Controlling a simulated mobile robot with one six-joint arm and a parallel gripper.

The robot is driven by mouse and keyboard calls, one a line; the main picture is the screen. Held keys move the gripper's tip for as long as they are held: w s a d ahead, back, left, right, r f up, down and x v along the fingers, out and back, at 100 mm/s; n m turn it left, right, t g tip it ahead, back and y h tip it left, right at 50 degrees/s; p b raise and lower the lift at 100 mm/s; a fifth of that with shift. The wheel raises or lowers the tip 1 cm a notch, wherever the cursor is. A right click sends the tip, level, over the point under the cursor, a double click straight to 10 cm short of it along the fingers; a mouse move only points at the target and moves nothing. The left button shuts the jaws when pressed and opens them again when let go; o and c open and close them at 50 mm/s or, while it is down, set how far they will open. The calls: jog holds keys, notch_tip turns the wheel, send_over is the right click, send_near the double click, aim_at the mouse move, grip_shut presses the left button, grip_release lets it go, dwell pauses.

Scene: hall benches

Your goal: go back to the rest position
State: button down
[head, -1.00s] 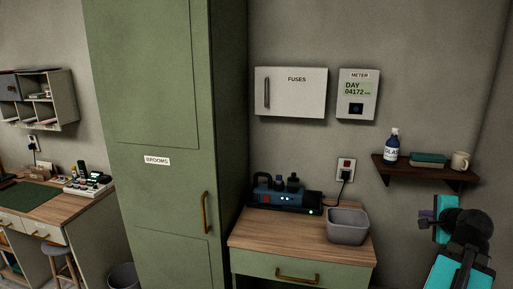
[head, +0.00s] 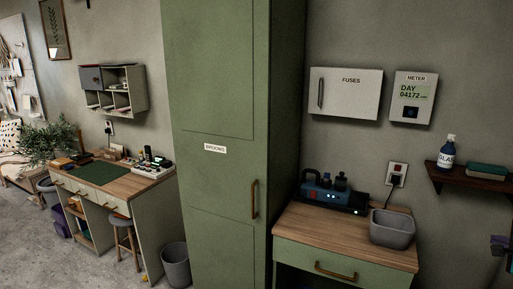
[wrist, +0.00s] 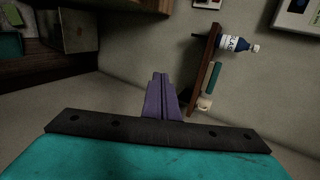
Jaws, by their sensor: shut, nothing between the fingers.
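My gripper (wrist: 159,78) shows in the wrist view as two purple fingers pressed together, with nothing between them. It is in free air, with the wall shelf (wrist: 203,70) to its right in that view.
A tall green broom cupboard (head: 217,110) stands mid-view. To its right, a small bench (head: 300,232) carries a grey bin (head: 392,229) and a blue device (head: 330,189). The wall shelf holds a bottle (head: 446,152).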

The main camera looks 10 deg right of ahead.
jog(key=w+a+f+n+y, duration=0.4)
jog(key=w+a+f+y, duration=0.2)
jog(key=w+a+f, duration=1.25)
jog(key=w+a+f+n+g+y, duration=0.1)
jog(key=a+f+n+g+y, duration=0.3)
jog(key=a+f, duration=1.65)
jog(key=s+a+f+n+g, duration=0.3)
jog(key=s+a+f, duration=0.35)
jog(key=a, duration=0.25)
jog(key=s+a+f+n+g, duration=0.3)
jog(key=s+a+f, duration=0.2)
jog(key=a+f, duration=0.4)
jog(key=s+a+f+n+g+h, duration=0.1)
jog(key=s+f+n+g, duration=0.2)
jog(key=s, duration=0.7)
jog(key=s+a+f+n+g+h, duration=0.1)
jog(key=s+f+n+g+h, duration=0.1)
jog(key=s+n, duration=0.6)
notch_tip(320, 180, down, 2)
jog(key=shift+s+a+f+g, duration=0.25)
jog(key=shift+s+g, duration=0.25)
jog(key=shift+s, duration=0.65)
